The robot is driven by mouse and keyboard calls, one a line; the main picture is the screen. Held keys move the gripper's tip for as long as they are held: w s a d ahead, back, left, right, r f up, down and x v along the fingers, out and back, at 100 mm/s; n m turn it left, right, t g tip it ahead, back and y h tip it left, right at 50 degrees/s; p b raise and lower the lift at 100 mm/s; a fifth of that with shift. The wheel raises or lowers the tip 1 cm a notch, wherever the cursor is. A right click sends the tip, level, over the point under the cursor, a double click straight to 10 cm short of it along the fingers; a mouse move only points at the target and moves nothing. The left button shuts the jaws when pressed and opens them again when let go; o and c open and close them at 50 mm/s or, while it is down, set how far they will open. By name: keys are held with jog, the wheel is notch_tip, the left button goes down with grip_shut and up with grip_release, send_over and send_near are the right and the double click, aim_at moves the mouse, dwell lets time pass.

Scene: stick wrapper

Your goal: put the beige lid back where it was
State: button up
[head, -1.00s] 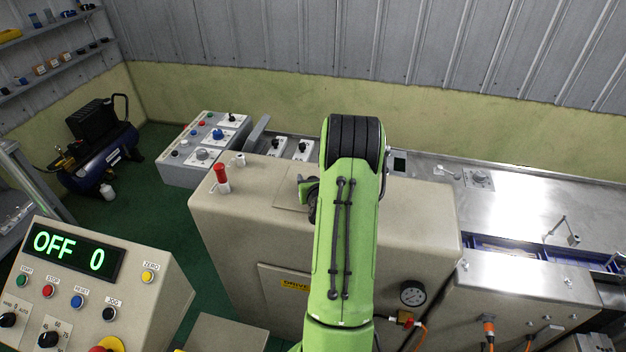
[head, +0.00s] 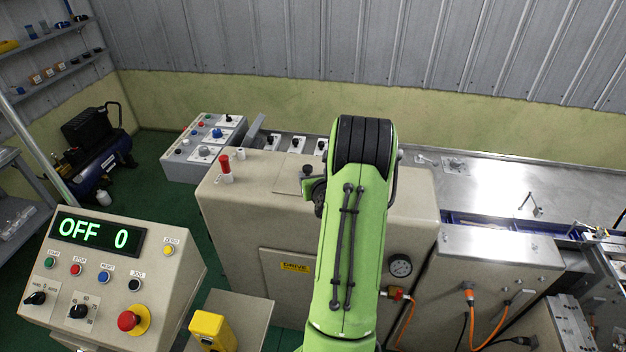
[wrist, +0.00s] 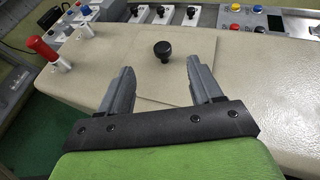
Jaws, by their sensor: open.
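The beige lid (wrist: 178,82) is a flat square panel with a black round knob (wrist: 163,50) on it. In the wrist view it lies on the beige top of the machine cabinet (wrist: 262,90). In the head view part of the lid (head: 288,178) shows left of my arm, and the rest is hidden behind it. My gripper (wrist: 163,78) is open and empty. Its two grey fingers point toward the lid, with the knob beyond and between them, not touched. I cannot tell whether the lid is seated in an opening.
A red-topped post (wrist: 44,50) stands left of the lid on the cabinet top. Grey switch boxes (head: 205,150) stand behind. A control panel reading OFF 0 (head: 100,234) and a yellow device (head: 212,330) are in front on the left.

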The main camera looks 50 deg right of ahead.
jog(key=w+a+r+n+y, duration=0.3)
jog(key=a+r+n, duration=0.2)
jog(key=a+n, duration=0.35)
jog(key=w+a+r+n+y, duration=0.2)
jog(key=w+a+r+n, duration=0.2)
jog(key=a+n, duration=0.4)
jog(key=s+a+r+n+g+y, duration=0.1)
jog(key=s+a+r+n, duration=0.1)
jog(key=a+n, duration=0.4)
jog(key=s+a+r+n+y, duration=0.2)
jog(key=s+a+r+n, duration=0.15)
jog(key=a, duration=0.45)
jog(key=s+a+r+n+g+y, duration=0.1)
jog(key=s+a+n+g, duration=0.1)
jog(key=s+a+n, duration=0.5)
jog(key=s+a+n+g, duration=0.2)
jog(key=s+a+n, duration=0.2)
jog(key=s+n, duration=0.75)
notch_tip(320, 180, down, 7)
jog(key=b, duration=0.7)
jog(key=shift+w+d+f, duration=0.15)
jog(key=shift+f, duration=0.05)
